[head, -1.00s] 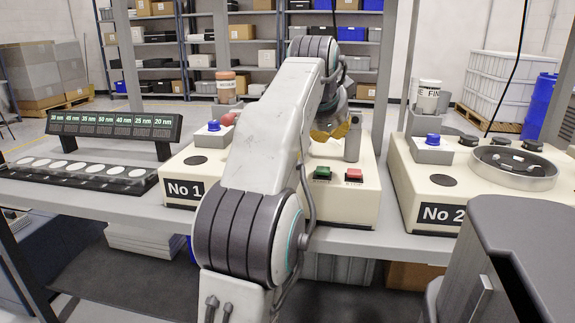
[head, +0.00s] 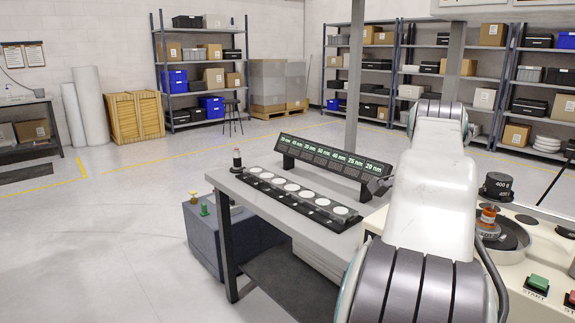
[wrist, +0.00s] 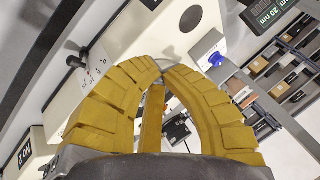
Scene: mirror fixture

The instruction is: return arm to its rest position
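My arm rises through the right half of the head view, with a white link and a ribbed grey joint at its foot. The arm hides my gripper in that view. In the wrist view my gripper (wrist: 165,68) has yellow ribbed fingers that curve in, with tips close together. A third finger shows between the outer two. I see nothing held between them.
Left of my arm, a grey bench (head: 260,200) carries a black strip of white discs (head: 300,200) and a green-lit display board (head: 335,158). A cream machine (head: 520,262) with green and red buttons stands right of the arm. Open floor (head: 110,240) lies at left; shelves line the back.

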